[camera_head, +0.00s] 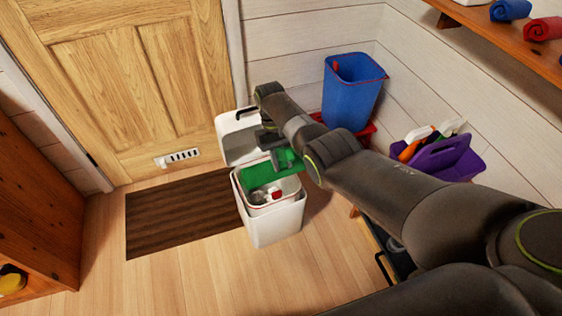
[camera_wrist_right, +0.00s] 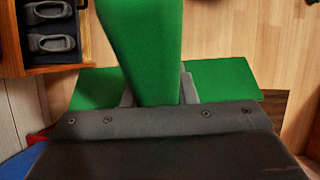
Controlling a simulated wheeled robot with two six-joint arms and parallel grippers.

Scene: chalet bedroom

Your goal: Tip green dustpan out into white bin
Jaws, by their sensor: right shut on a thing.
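The green dustpan (camera_head: 258,178) is held over the back part of the open white bin (camera_head: 272,226). My right gripper (camera_head: 283,160) is shut on its handle, which runs between the fingers in the right wrist view (camera_wrist_right: 150,45). The pan looks tilted down toward the bin's mouth; I cannot tell how steeply. The bin's white lid (camera_head: 238,138) stands open behind it. Pale lumps and a small red bit (camera_head: 277,195) show inside the bin's mouth, below the pan. The pan's inside is mostly hidden. My left gripper is out of view.
A blue bin (camera_head: 352,90) stands by the wall, with a purple caddy (camera_head: 447,158) of spray bottles to its right. A brown striped mat (camera_head: 180,215) lies left of the white bin, before the wooden door (camera_head: 130,80). Grey slippers (camera_wrist_right: 50,42) show in the wrist view. The front-left floor is clear.

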